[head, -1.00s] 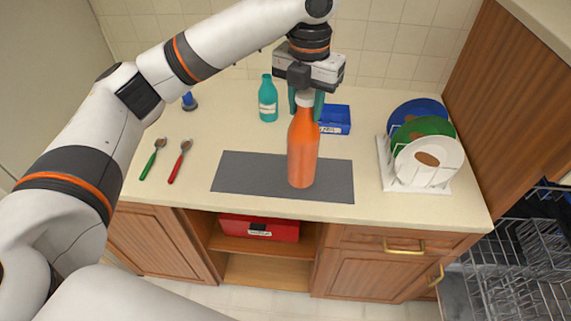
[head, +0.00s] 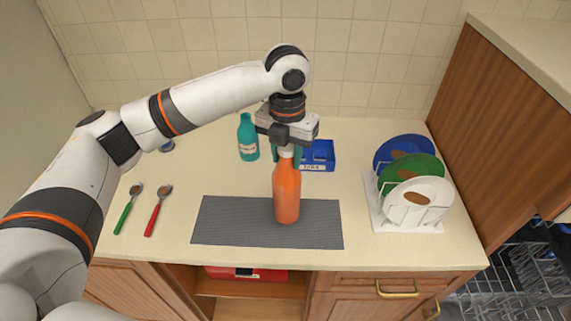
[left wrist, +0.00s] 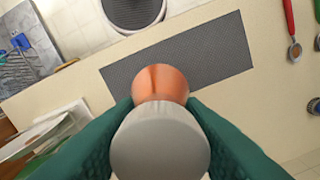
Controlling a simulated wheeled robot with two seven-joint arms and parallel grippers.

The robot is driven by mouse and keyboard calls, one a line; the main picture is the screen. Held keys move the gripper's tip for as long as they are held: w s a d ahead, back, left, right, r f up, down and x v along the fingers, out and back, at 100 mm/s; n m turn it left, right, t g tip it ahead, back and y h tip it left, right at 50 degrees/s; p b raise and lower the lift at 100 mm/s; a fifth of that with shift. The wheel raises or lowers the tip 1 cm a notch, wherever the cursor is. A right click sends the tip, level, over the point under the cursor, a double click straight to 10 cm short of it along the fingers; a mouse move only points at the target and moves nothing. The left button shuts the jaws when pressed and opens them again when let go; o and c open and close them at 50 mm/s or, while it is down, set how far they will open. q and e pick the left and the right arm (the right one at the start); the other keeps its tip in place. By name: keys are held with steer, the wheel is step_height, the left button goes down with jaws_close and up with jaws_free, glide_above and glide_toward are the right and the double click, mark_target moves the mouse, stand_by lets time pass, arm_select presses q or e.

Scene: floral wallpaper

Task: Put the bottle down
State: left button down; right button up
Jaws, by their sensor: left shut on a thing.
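An orange bottle (head: 287,192) with a pale cap stands upright in the head view, its base over the right half of the dark grey mat (head: 228,222). My left gripper (head: 286,153) points down from above and is shut on the bottle near its cap. In the left wrist view the grey-white cap (left wrist: 160,140) sits between the green fingers, with the orange body (left wrist: 160,82) beyond it and the mat (left wrist: 215,55) below. I cannot tell for certain whether the base touches the mat. My right gripper is not in view.
A teal bottle (head: 248,138) and a blue bin (head: 319,156) stand behind. A rack (head: 412,218) with several plates is at the right. A green spoon (head: 126,212) and a red spoon (head: 155,214) lie at the left. The mat's left half is bare.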

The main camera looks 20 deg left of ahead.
arm_select(q)
step_height(320, 180, down, 3)
steer(key=shift+w+f+p, duration=0.1)
steer(key=shift+w+p, duration=0.05)
steer(key=shift+p, duration=0.3)
steer(key=shift+f, duration=0.1)
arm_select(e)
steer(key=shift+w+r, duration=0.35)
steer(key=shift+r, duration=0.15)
arm_select(q)
steer(key=shift+f, duration=0.1)
steer(key=c, duration=0.9)
jaws_free()
step_height(320, 180, up, 11)
steer(key=b, duration=0.3)
steer(key=shift+r, duration=0.6)
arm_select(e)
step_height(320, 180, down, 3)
